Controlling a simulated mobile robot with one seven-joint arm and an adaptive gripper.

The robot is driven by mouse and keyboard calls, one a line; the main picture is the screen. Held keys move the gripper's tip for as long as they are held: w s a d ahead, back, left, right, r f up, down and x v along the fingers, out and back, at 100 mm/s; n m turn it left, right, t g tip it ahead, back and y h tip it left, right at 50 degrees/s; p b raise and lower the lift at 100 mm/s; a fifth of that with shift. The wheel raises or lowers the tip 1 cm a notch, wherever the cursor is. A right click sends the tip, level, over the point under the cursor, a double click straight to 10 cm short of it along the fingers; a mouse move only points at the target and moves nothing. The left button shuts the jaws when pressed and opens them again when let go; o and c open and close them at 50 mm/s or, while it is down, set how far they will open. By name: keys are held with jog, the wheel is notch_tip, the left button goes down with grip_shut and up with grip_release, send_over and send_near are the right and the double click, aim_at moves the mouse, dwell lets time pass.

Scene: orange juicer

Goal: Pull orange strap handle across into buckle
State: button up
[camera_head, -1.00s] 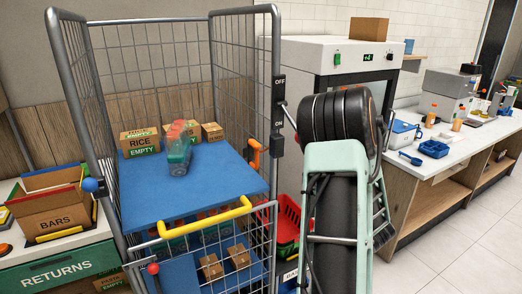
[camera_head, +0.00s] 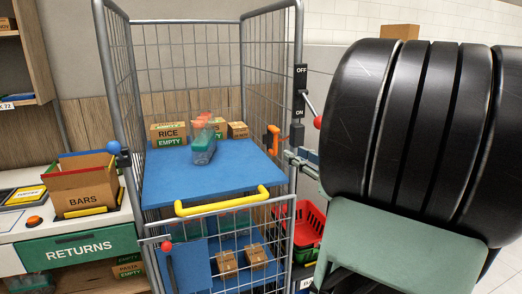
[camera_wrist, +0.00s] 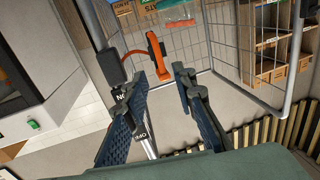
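The orange strap handle (camera_head: 273,138) hangs at the right front post of the wire roll cage (camera_head: 112,85). In the wrist view the same handle (camera_wrist: 157,58) points toward me, and a thin orange strap runs from it to a dark block (camera_wrist: 109,67) on the post. My gripper (camera_wrist: 162,76) is open, its two dark fingers apart and empty. The handle's near end appears in line with the gap between the fingertips, just beyond them. I cannot identify the buckle for certain. In the head view my arm hides most of the gripper.
The cage has a blue shelf (camera_head: 160,195) with boxes and a yellow front bar (camera_head: 222,203). A red-knobbed lever (camera_head: 312,108) sticks out near the handle. A red basket (camera_head: 309,225) stands right of the cage. A returns counter (camera_head: 75,248) is at the left.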

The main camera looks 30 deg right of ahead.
aim_at(276, 143)
jog(key=w, duration=1)
jog(key=shift+w+d, duration=0.25)
jog(key=shift+w, duration=0.1)
jog(key=shift+c, duration=0.6)
grip_shut()
